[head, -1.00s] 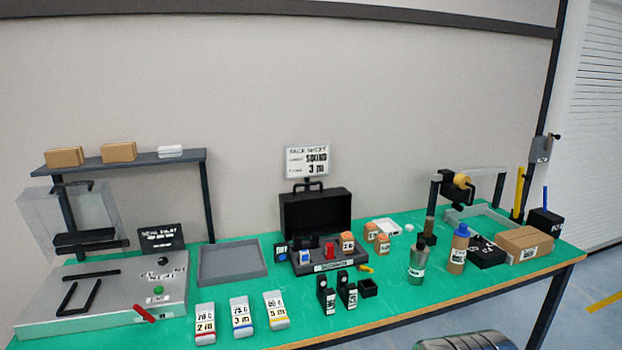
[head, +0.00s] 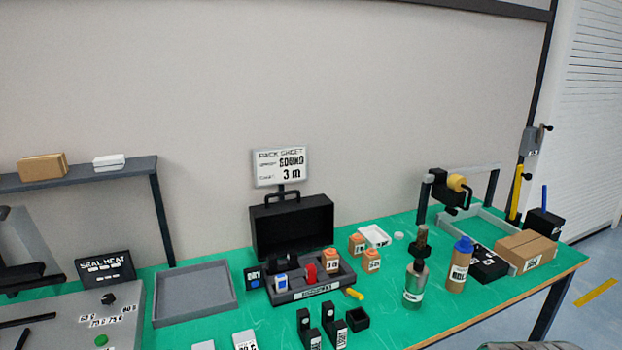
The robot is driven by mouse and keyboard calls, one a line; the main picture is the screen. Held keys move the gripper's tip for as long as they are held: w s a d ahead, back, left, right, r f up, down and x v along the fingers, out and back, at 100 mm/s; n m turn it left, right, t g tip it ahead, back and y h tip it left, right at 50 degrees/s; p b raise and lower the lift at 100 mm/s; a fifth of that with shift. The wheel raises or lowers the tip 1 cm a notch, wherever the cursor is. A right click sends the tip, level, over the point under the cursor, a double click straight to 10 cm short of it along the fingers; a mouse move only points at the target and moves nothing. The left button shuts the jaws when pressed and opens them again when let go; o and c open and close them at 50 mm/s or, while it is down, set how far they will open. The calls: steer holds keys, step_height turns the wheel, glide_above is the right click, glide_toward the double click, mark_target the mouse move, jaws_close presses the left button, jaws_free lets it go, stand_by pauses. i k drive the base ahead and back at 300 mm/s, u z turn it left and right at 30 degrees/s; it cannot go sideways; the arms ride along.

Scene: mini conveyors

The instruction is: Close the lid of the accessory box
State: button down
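The accessory box (head: 312,290) stands near the middle of the green table. Its black lid (head: 292,226) is open and stands upright at the back, with a handle on top. In its compartments are a blue-and-white item (head: 281,284), a red item (head: 311,272), an orange-capped jar (head: 331,261) and some dark items. My gripper is not in view.
A grey tray (head: 195,299) lies left of the box. Small black holders (head: 357,319) and a yellow piece (head: 354,293) lie in front. A pack sheet sign (head: 281,167) rises behind the lid.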

mark_target(305, 224)
steer(key=z, duration=0.05)
steer(key=i, duration=0.8)
steer(key=u, duration=0.55)
steer(key=i, duration=0.5)
steer(key=u, duration=0.35)
